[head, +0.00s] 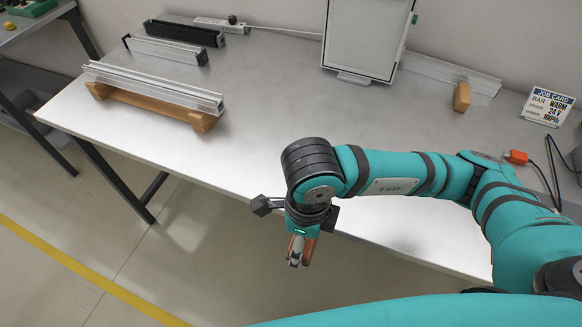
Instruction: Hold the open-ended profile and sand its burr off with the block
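A silver profile (150,87) lies on a wooden cradle (150,106) at the left of the table; its right end looks open, and no burr can be made out. Behind it lie a profile with black ends (165,49) and a black profile (186,32). A small tan block (461,97), perhaps the sanding block, stands at the right rear. My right gripper (297,256) points down in front of the table's front edge, away from all of these. Its fingers look close together, but whether they are apart or grip anything is unclear. My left gripper is out of view.
A white framed panel (366,38) stands at the back middle. A long profile (450,74) lies behind the tan block. A job card (547,107), an orange connector (516,157) and black cables are at the right. The table's middle is clear.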

